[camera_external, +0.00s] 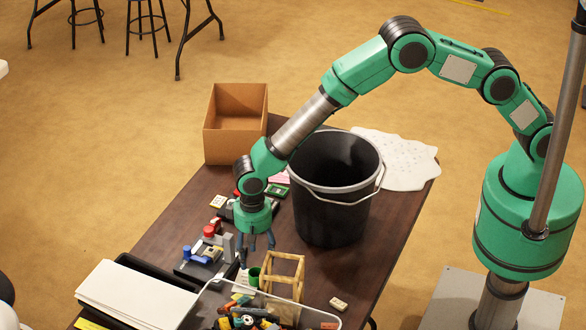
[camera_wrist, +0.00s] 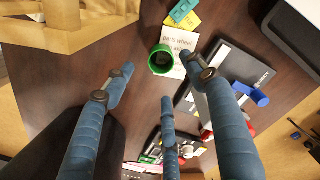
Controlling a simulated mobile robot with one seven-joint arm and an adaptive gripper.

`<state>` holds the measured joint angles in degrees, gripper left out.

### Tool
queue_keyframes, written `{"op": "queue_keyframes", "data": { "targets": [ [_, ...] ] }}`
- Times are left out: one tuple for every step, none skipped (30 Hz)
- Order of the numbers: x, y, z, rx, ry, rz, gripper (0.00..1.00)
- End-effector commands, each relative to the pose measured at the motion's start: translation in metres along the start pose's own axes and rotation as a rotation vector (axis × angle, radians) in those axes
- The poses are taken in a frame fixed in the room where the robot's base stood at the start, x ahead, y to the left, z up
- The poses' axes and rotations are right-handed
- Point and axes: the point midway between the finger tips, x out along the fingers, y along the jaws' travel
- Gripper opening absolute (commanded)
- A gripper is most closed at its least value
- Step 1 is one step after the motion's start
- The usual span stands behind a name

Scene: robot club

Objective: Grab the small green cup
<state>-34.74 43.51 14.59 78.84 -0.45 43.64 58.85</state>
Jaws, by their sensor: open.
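The small green cup (camera_external: 254,278) stands on the dark table beside a wooden frame. In the wrist view the cup (camera_wrist: 153,62) is seen from above with a dark hollow inside, overlapping the edge of a white note (camera_wrist: 182,44) with writing. My gripper (camera_external: 255,243) points down above the table, behind the cup in the external view. Its three blue fingers are spread open and empty. In the wrist view the cup lies just beyond the fingertips of my gripper (camera_wrist: 163,80), apart from them.
The wooden frame (camera_external: 285,257) is close right of the cup, and a clear bin of loose parts (camera_external: 213,298) is in front. A large black bucket (camera_external: 328,205) stands behind. A cardboard box (camera_external: 236,145) is at the far end. A tool with red and blue knobs (camera_external: 205,253) is left.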

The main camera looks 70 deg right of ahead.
Motion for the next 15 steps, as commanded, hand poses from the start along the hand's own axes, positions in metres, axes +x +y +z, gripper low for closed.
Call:
{"op": "queue_keyframes", "data": {
  "targets": [
    [0.009,0.000,0.000,0.000,0.000,0.000,0.56],
    [0.012,0.000,0.000,0.000,0.000,0.000,0.56],
    [0.017,0.000,0.000,0.000,0.000,0.000,0.56],
    [0.020,0.000,0.000,0.000,0.000,0.000,0.56],
    [0.022,0.000,0.000,0.000,0.000,0.000,0.56],
    [0.025,0.000,0.000,0.000,0.000,0.000,0.56],
    [0.026,0.000,0.000,0.000,0.000,0.000,0.56],
    [0.028,0.000,0.000,0.000,0.000,0.000,0.56],
    [0.028,0.000,0.000,0.000,0.000,-0.001,0.56],
    [0.029,-0.001,0.000,0.000,0.001,-0.001,0.56],
    [0.029,-0.001,0.000,0.000,0.001,-0.001,0.56],
    [0.029,-0.001,0.000,0.000,0.001,-0.001,0.56],
    [0.029,-0.001,0.000,0.000,0.001,-0.001,0.56],
    [0.029,-0.001,0.000,0.000,0.001,-0.001,0.56],
    [0.029,-0.001,0.000,0.000,0.001,-0.001,0.56]
  ]
}}
